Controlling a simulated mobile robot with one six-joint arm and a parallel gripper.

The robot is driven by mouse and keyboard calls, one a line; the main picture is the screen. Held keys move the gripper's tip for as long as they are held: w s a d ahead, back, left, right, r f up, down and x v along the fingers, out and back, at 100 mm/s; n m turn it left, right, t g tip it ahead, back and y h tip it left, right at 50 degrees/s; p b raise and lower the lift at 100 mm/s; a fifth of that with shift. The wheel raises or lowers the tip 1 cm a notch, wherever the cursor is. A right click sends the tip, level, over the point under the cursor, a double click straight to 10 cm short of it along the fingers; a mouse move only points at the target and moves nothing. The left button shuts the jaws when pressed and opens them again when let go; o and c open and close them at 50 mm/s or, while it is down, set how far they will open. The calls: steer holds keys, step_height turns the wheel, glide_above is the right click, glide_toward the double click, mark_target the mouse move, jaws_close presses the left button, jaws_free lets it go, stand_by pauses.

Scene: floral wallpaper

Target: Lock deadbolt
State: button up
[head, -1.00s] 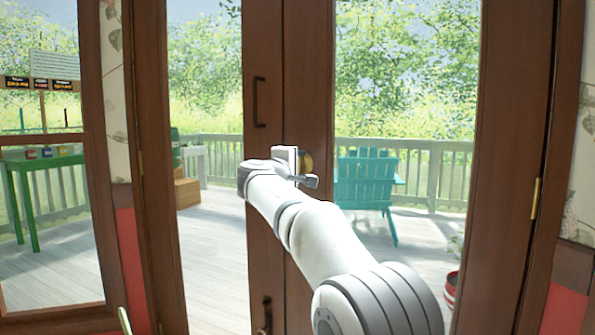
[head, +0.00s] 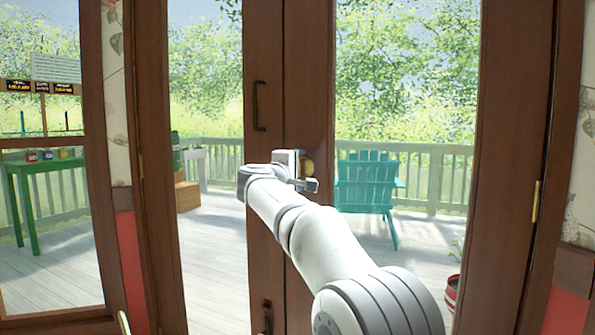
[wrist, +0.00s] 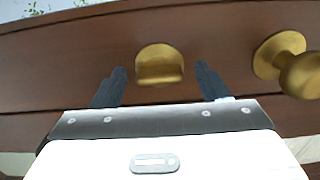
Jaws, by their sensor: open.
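The brass deadbolt turn (wrist: 159,66) is mounted on the brown wooden door (wrist: 60,60) in the wrist view. It has a rounded plate with a thumb piece across its lower part. My gripper (wrist: 160,76) is open, with one dark finger on each side of the turn and a gap on both sides. Whether the fingertips reach past its face is unclear.
A round brass knob (wrist: 290,65) sits right of the turn in the wrist view, beyond the right finger. In the head view, a dark pull handle (head: 260,106) is on the neighbouring door leaf. Glass panes flank the stiles, with a teal chair (head: 366,183) on the deck outside.

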steer(key=v, duration=0.7)
steer(key=shift+s+a, duration=0.15)
steer(key=shift+s, duration=0.2)
steer(key=shift+r, duration=0.1)
steer(key=s+d+m+g+y+p, duration=0.1)
steer(key=s+d+m+g+p, duration=0.2)
steer(key=s+d+g+p, duration=0.5)
steer(key=s+d+m+g+p, duration=0.1)
steer(key=s+d+m+p, duration=0.2)
steer(key=s+d+p, duration=0.65)
steer(key=s+d+m+g+y+p, duration=0.2)
steer(key=s+d+m+p, duration=0.1)
steer(key=s+p, duration=0.5)
steer(key=s+d+f+m+g+y+p, duration=0.1)
steer(key=s+d+m+g+y+p, duration=0.2)
steer(key=s+p, duration=0.5)
steer(key=s+m, duration=0.1)
steer(key=s, duration=0.4)
steer(key=shift+s+d+f+m+p, duration=0.15)
steer(key=shift+d+f+m+p, duration=0.15)
steer(key=shift+d+m, duration=0.1)
